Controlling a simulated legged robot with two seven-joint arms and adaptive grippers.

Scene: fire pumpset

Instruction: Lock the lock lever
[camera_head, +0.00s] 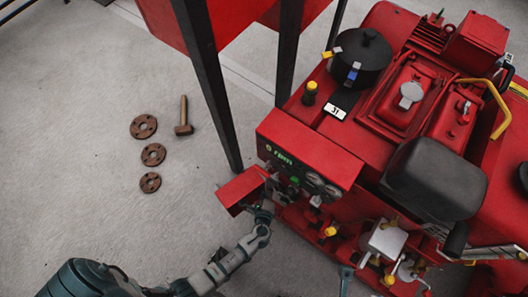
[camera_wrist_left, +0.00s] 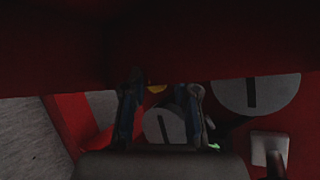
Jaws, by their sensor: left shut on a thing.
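The red pump set's control panel (camera_head: 305,183) has gauges and small knobs under a red hood (camera_head: 308,154). My left gripper (camera_head: 270,206) is at the panel's left end, beside an open red box-like flap (camera_head: 240,190). In the left wrist view its two fingers (camera_wrist_left: 163,108) stand under a dark red overhang, with a pale round gauge (camera_wrist_left: 164,127) behind them. It is shut on a small part at the panel that is too dark to make out. I cannot pick out the lock lever clearly in either view. My right gripper is not clearly seen.
A black post (camera_head: 213,85) stands just left of the pump set. Several yellow-capped valves and a metal block (camera_head: 386,240) stick out right of the panel. Rusty flanges (camera_head: 153,154) and a hammer (camera_head: 184,118) lie on the floor, which is otherwise open at left.

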